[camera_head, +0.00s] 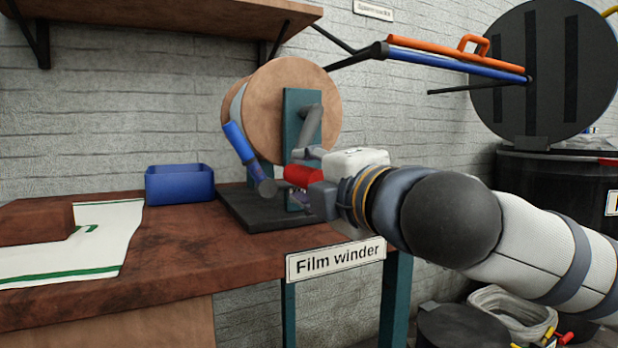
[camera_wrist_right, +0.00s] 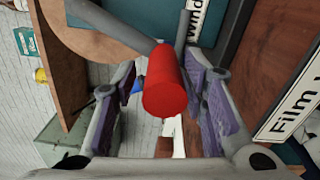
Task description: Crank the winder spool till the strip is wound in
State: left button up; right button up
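The film winder's spool (camera_head: 285,80) has wooden discs and stands on a dark base (camera_head: 262,212) at the bench's right end. A teal upright (camera_head: 291,125) carries a grey crank arm (camera_head: 309,125) with a red handle (camera_head: 299,175). My right gripper (camera_head: 302,184) is at the red handle. In the right wrist view, the red handle (camera_wrist_right: 165,85) lies between the two purple-padded fingers, with small gaps on both sides, so the gripper is open around it. I cannot make out the strip. My left gripper is out of view.
A blue bin (camera_head: 180,184) stands behind on the bench (camera_head: 190,245). A white, green-edged cloth (camera_head: 75,262) lies at left beside a brown block (camera_head: 35,222). A dark drum (camera_head: 550,190) stands at right, with a coiled hose (camera_head: 515,310) on the floor.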

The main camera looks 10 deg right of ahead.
jog(key=shift+f, duration=0.1)
jog(key=v, duration=1.2)
dwell(0.4)
